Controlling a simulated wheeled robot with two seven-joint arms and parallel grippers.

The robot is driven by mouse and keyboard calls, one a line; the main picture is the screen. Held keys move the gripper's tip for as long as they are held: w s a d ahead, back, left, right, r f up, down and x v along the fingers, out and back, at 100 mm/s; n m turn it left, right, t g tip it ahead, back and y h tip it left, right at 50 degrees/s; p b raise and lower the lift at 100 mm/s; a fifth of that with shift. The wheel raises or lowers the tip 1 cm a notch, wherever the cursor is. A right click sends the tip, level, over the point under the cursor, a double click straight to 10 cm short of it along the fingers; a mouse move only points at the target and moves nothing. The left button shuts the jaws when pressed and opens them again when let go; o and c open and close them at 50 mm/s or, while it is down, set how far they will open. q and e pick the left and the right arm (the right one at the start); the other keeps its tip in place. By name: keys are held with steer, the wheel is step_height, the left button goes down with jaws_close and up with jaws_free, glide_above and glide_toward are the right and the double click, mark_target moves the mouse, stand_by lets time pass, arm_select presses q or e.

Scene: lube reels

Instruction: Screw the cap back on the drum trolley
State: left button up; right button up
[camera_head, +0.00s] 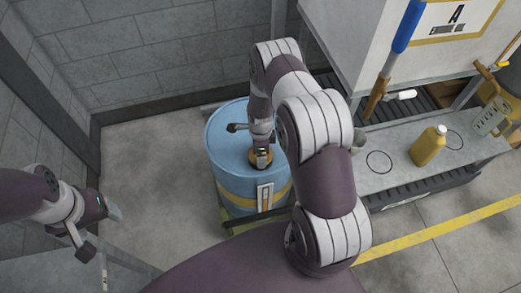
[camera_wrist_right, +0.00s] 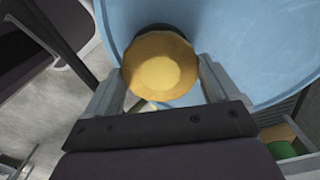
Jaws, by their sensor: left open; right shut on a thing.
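A blue drum (camera_head: 226,150) with a yellow band stands upright on a greenish trolley base (camera_head: 236,212) in the middle of the head view. The yellow cap (camera_wrist_right: 161,62) is between the fingers of my right gripper (camera_wrist_right: 158,85), over the blue drum top (camera_wrist_right: 235,35). My right gripper is shut on the cap; in the head view it points down at the drum top (camera_head: 261,157). Whether the cap is seated on an opening or held just above it cannot be told. My left gripper (camera_head: 112,212) is open and empty, at the left, away from the drum.
A blue-handled tool (camera_head: 407,25) hangs by the white cabinet (camera_head: 355,30). Floor left of the drum is clear.

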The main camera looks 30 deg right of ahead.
steer(key=shift+m, duration=0.5)
steer(key=m, duration=0.3)
steer(key=shift+m, duration=1.1)
steer(key=shift+m, duration=1.2)
steer(key=o, duration=0.8)
